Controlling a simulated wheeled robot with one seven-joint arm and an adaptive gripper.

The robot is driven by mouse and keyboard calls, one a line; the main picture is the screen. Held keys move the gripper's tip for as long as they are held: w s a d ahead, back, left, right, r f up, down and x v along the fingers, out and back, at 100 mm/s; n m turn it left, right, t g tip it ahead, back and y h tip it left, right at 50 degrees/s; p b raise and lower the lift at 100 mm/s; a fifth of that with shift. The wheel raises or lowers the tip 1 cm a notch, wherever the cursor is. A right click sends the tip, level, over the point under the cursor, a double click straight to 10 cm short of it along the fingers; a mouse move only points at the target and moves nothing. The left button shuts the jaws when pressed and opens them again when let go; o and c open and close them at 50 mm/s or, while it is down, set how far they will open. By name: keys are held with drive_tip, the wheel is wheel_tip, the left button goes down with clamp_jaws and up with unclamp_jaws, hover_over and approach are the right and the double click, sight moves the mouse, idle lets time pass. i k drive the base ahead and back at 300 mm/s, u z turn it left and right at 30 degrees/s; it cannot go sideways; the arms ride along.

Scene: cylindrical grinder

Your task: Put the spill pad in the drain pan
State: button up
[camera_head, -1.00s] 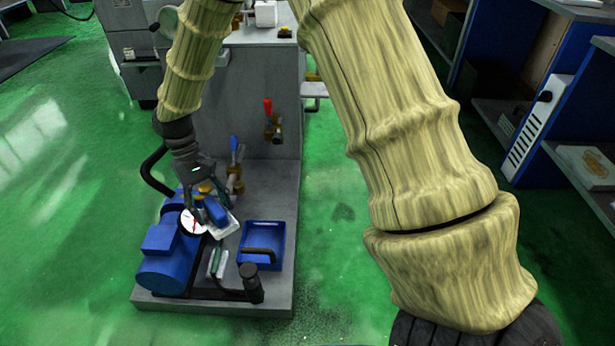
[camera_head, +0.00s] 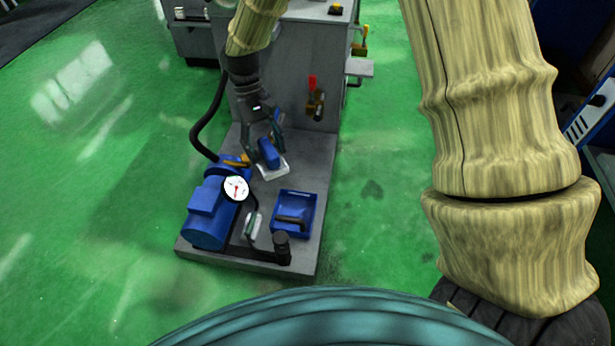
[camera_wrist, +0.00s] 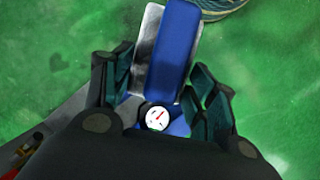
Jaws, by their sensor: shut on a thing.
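My gripper (camera_head: 268,147) is shut on a flat white pad with a blue block on it, which looks like the spill pad (camera_head: 272,167). The pad is behind and a little left of the drain pan, apart from it; its exact height is hard to tell. In the wrist view the blue and pale grey pad (camera_wrist: 168,50) lies between the fingers of my gripper (camera_wrist: 160,90). The drain pan (camera_head: 310,203) is a blue square tray on the grey machine base, with a dark bar crossing it or lying in it.
A blue pump motor (camera_head: 208,218) with a white dial gauge (camera_head: 236,188) stands left of the pan. A small green-white piece (camera_head: 253,226) and a black upright fitting (camera_head: 282,247) are near the pan. A red-handled valve (camera_head: 313,95) is on the grey cabinet behind.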

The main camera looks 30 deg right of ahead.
sight(294, 209)
drive_tip(key=k, duration=1.25)
drive_tip(key=z, duration=0.55)
drive_tip(key=i, duration=0.35)
drive_tip(key=z, duration=0.7)
drive_tip(key=i, duration=1.05)
drive_tip(key=u, duration=0.75)
drive_tip(key=i, duration=0.7)
drive_tip(key=u, duration=0.75)
